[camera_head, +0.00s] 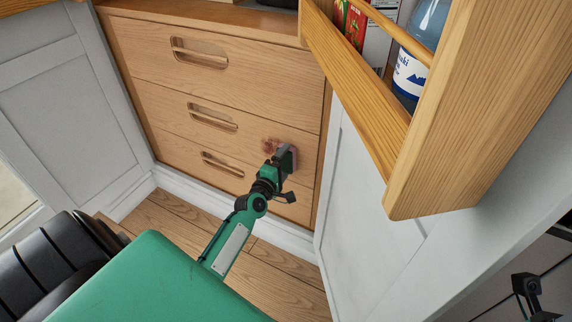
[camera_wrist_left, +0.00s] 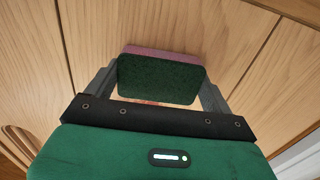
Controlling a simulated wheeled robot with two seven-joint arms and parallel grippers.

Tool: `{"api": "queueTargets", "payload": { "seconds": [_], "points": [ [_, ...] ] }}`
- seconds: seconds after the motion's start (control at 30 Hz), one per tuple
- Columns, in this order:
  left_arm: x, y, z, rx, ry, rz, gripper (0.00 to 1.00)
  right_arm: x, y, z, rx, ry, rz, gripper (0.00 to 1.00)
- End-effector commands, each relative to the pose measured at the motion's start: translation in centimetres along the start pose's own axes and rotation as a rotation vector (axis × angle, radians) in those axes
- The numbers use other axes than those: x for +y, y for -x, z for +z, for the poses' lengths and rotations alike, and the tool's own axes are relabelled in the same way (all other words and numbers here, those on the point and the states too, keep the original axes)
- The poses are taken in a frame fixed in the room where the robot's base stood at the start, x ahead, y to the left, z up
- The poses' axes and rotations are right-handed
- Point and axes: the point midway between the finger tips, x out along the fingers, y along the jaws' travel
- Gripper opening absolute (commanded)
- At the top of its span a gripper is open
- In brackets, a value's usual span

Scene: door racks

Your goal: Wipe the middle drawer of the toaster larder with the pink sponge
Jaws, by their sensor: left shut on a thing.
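My left gripper (camera_head: 283,160) is shut on the pink sponge (camera_wrist_left: 160,75) in front of the right part of the middle drawer (camera_head: 180,115). In the left wrist view the sponge shows its dark green face towards me and its pink side against or very near the wood; contact cannot be told. A reddish-brown stain (camera_head: 271,144) is on the middle drawer beside the sponge, partly hidden by it. The middle drawer is closed and has a recessed wooden handle (camera_head: 212,117).
The top drawer (camera_head: 260,80) and bottom drawer (camera_head: 190,155) are closed. A wooden door rack (camera_head: 350,75) with a bottle (camera_head: 425,45) and boxes overhangs at the right. Grey door panels (camera_head: 65,110) flank the drawers. Wooden floor lies below.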

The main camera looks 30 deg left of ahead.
Motion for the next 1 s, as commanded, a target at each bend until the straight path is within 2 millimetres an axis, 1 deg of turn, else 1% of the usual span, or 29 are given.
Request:
{"api": "queueTargets", "payload": {
  "seconds": [0.03, 0.2, 0.47, 0.8, 1.0],
  "points": [
    [0.5, -0.1, -1.1, 0.010, -0.009, 0.012, 0.65, 0.0, 0.2, 0.0, 0.000, 0.000, 0.000, 0.72],
    [0.5, -0.1, -2.7, 0.011, -0.008, 0.012, 0.64, 0.0, 0.7, 0.0, 0.000, 0.000, 0.000, 0.72],
    [0.5, 0.1, -3.6, 0.010, -0.008, 0.009, 0.64, 0.0, 0.9, 0.0, 0.000, 0.000, 0.000, 0.72],
    [0.3, 0.3, -6.3, 0.008, -0.007, 0.006, 0.64, -0.1, 2.0, 0.0, 0.000, 0.000, 0.000, 0.72],
    [0.4, 0.3, -6.9, 0.008, -0.004, 0.005, 0.64, -0.1, 2.2, 0.0, 0.000, 0.000, 0.000, 0.72]
  ]
}}
